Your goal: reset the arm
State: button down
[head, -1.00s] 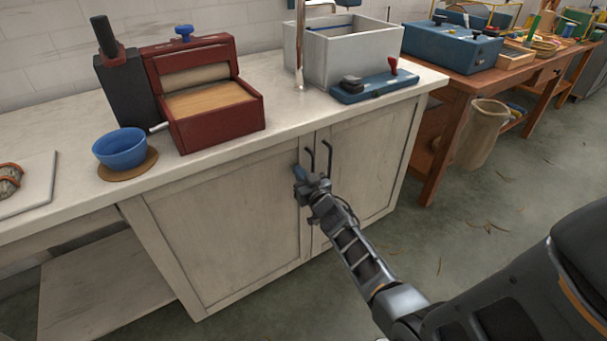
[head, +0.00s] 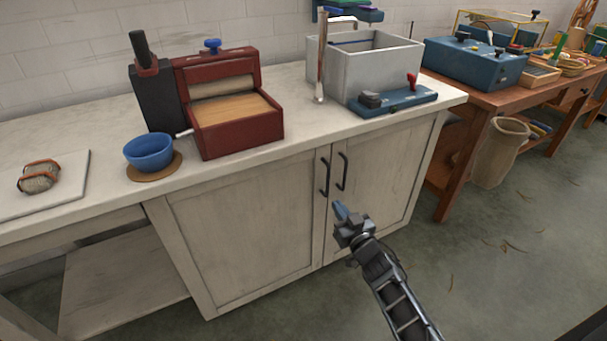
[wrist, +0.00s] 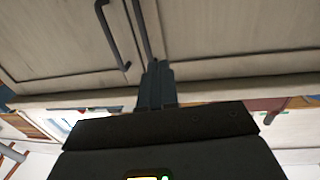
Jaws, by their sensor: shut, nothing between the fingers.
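My gripper (head: 341,209) is shut and empty, with blue-grey fingertips. In the head view it is in front of the pale cabinet (head: 240,235), just below the two dark door handles (head: 333,174). The wrist view shows the shut fingers (wrist: 157,85) pointing towards the cabinet doors, with the handles (wrist: 113,36) beyond them. I cannot tell how far the fingertips are from the doors. Both cabinet doors look closed.
On the counter (head: 110,115) stand a blue bowl (head: 149,152), a red press (head: 232,115), a grey sink (head: 375,65) and a blue tool with a red knob (head: 395,100). A wooden table (head: 470,115) stands to the right.

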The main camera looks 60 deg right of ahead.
jog(key=s+a+r+n+y+p, duration=0.1)
jog(key=s+a+r+y, duration=0.15)
jog(key=a, duration=0.55)
jog(key=s+a+r+n+t+y, duration=0.1)
jog(key=s+a, duration=0.2)
jog(key=a, duration=0.5)
jog(key=s+a+r+n+y+p, duration=0.1)
jog(key=s+a+r+n+y, duration=0.15)
jog(key=a, duration=0.55)
jog(key=s+a+r+n+y+p, duration=0.1)
jog(key=s+a+r+y, duration=0.1)
jog(key=s+a+r, duration=0.4)
jog(key=s+a+r+n+y+p, duration=0.1)
jog(key=s+a+r, duration=0.5)
jog(key=r, duration=0.6)
jog(key=shift+s+a+n+y, duration=0.2)
jog(key=shift+s+n+y, duration=0.35)
jog(key=shift+s+y, duration=0.5)
jog(key=c, duration=1.8)
grip_release()
